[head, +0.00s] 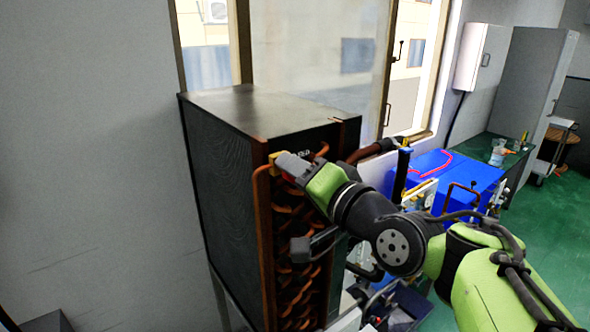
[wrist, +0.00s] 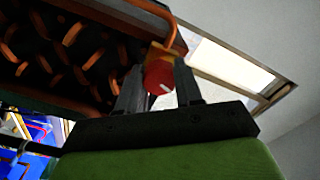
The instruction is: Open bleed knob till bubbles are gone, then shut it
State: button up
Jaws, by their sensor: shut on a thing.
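The bleed knob (wrist: 158,76) is red with a white mark on its face. It sits on a brass block (wrist: 163,53) at the top of a copper pipe in the wrist view. My gripper (wrist: 157,84) has one finger on each side of the knob and is shut on it. In the head view my gripper (head: 284,168) reaches the upper front corner of the black cabinet, at the brass block (head: 274,157). The knob is mostly hidden there by my gripper. Bubbles cannot be made out in either view.
The tall black cabinet (head: 215,150) has rows of copper pipe bends (head: 290,285) on its front, close below my gripper. A blue box (head: 460,178) with pipes stands to the right. A window (head: 310,50) is behind. Green floor (head: 550,250) is open at the far right.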

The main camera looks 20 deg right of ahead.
jog(key=m, duration=0.2)
jog(key=m+p, duration=0.1)
jog(key=shift+d+r+m, duration=0.1)
jog(key=shift+r+m, duration=0.15)
jog(key=shift+m, duration=0.05)
jog(key=m+p, duration=0.1)
jog(key=m, duration=0.2)
jog(key=shift+f+m, duration=0.1)
jog(key=shift+m, duration=0.3)
jog(key=m+p, duration=0.3)
jog(key=m, duration=0.2)
jog(key=shift+f, duration=0.15)
jog(key=shift+m, duration=0.7)
jog(key=shift+f, duration=0.2)
jog(key=o, duration=1)
jog(key=shift+o, duration=0.2)
jog(key=b+v, duration=0.3)
jog(key=v, duration=1.2)
jog(key=shift+s, duration=0.35)
